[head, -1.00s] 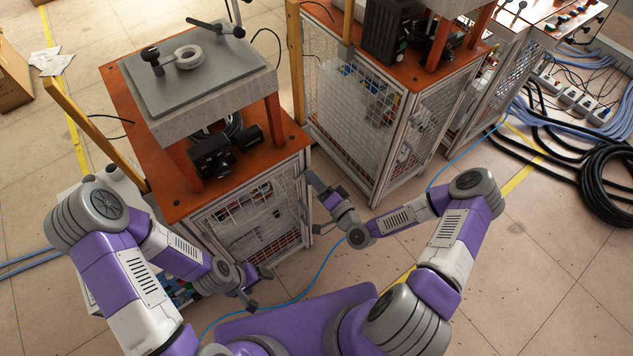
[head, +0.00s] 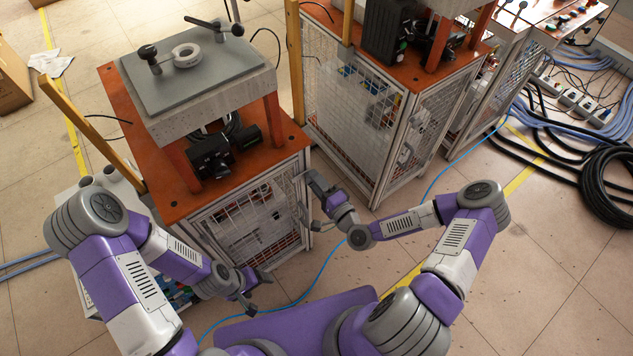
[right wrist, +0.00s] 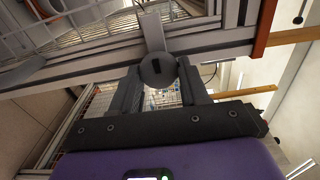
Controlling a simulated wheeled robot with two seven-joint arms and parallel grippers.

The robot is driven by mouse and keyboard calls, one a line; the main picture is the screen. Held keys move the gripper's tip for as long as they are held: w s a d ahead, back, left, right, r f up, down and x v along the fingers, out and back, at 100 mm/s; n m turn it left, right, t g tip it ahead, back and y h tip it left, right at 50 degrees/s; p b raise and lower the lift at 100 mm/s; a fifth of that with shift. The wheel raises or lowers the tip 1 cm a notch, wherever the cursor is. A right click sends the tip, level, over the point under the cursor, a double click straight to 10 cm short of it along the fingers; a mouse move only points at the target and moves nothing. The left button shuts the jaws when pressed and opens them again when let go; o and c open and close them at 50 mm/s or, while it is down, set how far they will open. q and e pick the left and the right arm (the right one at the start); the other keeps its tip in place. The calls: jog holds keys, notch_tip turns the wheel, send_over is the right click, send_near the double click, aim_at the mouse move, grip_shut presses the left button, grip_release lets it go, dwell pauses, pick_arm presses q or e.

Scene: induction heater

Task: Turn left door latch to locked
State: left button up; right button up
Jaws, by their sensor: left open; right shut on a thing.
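The left door latch (right wrist: 158,68) shows in the right wrist view as a round grey knob with a dark slot, on a flat grey arm at the frame edge of the cabinet door. My right gripper (right wrist: 160,76) has its two dark fingers on either side of the knob and is shut on it. In the head view my right gripper (head: 319,190) is at the right front edge of the cabinet's mesh door (head: 250,222); the latch is mostly hidden there. My left gripper (head: 258,290) is open and empty, low in front of the door.
The cabinet has an orange top (head: 120,110) carrying a grey-plated block (head: 165,95). A second mesh cabinet (head: 350,125) stands to the right. A blue cable (head: 310,288) runs over the floor below my grippers. Black hoses (head: 605,185) lie coiled at the far right.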

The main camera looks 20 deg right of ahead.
jog(key=o, duration=1)
jog(key=p+v, duration=0.1)
jog(key=v, duration=0.6)
jog(key=shift+s+d, duration=0.1)
jog(key=shift+s, duration=0.2)
jog(key=s+a+f+n+g+y+p, duration=0.2)
jog(key=s+a+f+n+g+p, duration=0.15)
jog(key=a+f+n+g, duration=0.4)
jog(key=s+n+g+h, duration=0.1)
jog(key=s+g, duration=0.2)
jog(key=s+n+g+h+p, duration=0.1)
jog(key=s+g, duration=0.2)
jog(key=s+n+g+h, duration=0.2)
jog(key=s+g, duration=0.1)
jog(key=shift+s+d+f+p, duration=0.1)
jog(key=shift+s+p, duration=0.2)
jog(key=shift+p, duration=0.05)
